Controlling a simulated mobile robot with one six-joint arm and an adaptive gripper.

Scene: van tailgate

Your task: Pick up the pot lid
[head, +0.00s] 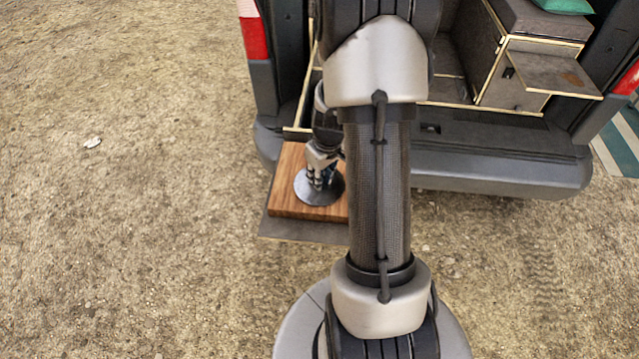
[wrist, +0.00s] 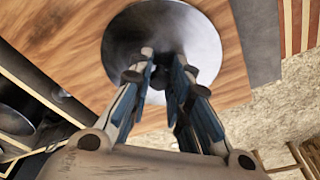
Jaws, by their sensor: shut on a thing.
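The pot lid (head: 312,196) is a round grey metal disc over a wooden board (head: 287,193). In the wrist view the lid (wrist: 125,38) shows whole around the fingertips, with the board (wrist: 235,75) under it. My gripper (head: 322,178) points down at the lid's middle. In the wrist view the fingers of my gripper (wrist: 161,72) are closed on the lid's dark knob, which they mostly hide. I cannot tell whether the lid touches the board or is slightly above it.
The board lies on a grey pull-out shelf (head: 285,228) at the van's rear bumper (head: 500,172). A drawer with a dark pot (wrist: 15,120) shows at the left of the wrist view. A box with a fold-out flap (head: 550,73) stands inside the van. Open gravel lies left.

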